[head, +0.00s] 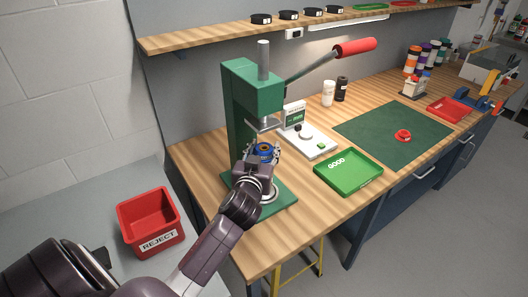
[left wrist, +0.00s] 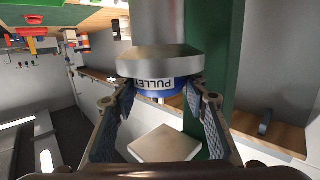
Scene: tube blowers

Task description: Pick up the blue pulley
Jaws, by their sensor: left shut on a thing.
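The two fingers of my left gripper (left wrist: 160,95) are shut on the pulley from both sides. Part of the pulley is hidden by the ram and fingers. My right gripper is not in view.
A red REJECT bin (head: 150,221) stands at lower left. A green GOOD tray (head: 348,172) and a white scale (head: 306,140) are right of the press. A red part (head: 403,136) lies on the green mat (head: 375,130). The press's red-handled lever (head: 355,47) reaches out to the right.

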